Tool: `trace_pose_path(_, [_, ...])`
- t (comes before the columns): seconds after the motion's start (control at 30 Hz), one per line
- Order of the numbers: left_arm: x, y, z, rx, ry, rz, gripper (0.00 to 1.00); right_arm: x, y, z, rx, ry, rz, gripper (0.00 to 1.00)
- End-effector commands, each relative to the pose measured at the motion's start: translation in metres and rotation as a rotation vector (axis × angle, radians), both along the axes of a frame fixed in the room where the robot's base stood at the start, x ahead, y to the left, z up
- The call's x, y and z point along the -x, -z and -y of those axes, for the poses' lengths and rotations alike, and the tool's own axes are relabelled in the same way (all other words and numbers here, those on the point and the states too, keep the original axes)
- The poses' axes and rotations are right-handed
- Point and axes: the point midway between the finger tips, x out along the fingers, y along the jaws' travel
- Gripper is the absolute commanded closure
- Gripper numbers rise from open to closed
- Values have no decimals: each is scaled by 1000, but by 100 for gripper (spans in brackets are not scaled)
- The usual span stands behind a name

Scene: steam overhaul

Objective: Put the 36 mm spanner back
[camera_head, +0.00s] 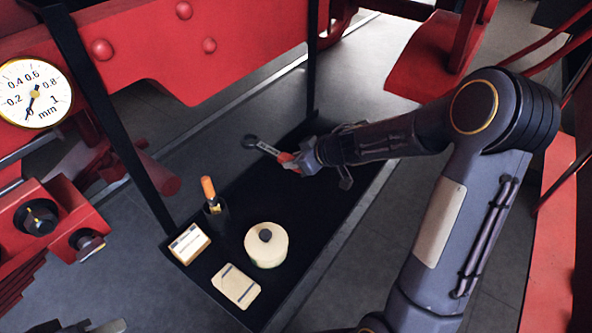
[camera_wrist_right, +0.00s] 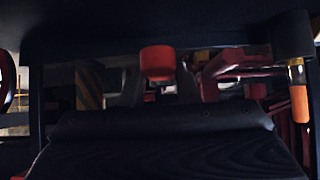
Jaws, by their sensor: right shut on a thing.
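The spanner (camera_head: 266,148) has a grey shank, a dark round head and a red-orange grip. My right gripper (camera_head: 297,162) is shut on it at the red-orange grip, over the far part of the black tray (camera_head: 312,215). The head points to the left and away from the gripper. I cannot tell whether the spanner touches the tray. In the dark right wrist view, a red-orange end (camera_wrist_right: 157,62), likely the spanner's grip, shows at upper middle. The fingertips are hard to make out there. I do not see my left gripper.
The tray's near end holds an orange-handled tool (camera_head: 208,187) in a black cup, a cream round tin (camera_head: 266,245), a labelled box (camera_head: 189,243) and a cream card (camera_head: 236,286). Black uprights (camera_head: 110,120) flank the tray. A dial gauge (camera_head: 35,93) and red machine frame (camera_head: 200,45) stand beyond.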

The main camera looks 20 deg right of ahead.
Motion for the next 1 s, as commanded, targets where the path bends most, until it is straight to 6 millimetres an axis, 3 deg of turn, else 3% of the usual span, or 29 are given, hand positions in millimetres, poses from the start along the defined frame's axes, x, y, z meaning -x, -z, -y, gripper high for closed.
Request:
trace_pose_path(0.3, [0, 26, 0, 0, 0, 0, 64, -7, 39, 3, -2, 1, 2, 100])
trace_pose_path(0.57, [0, 23, 0, 0, 0, 0, 64, -7, 37, 2, -1, -1, 3, 100])
trace_pose_path(0.93, [0, 29, 0, 0, 0, 0, 64, -7, 48, 2, -2, 1, 2, 100])
trace_pose_path(0.97, [0, 28, 0, 0, 0, 0, 64, -6, 48, 3, -1, 1, -1, 67])
trace_pose_path(1.0, [0, 28, 0, 0, 0, 0, 64, -6, 48, 3, -1, 1, -1, 62])
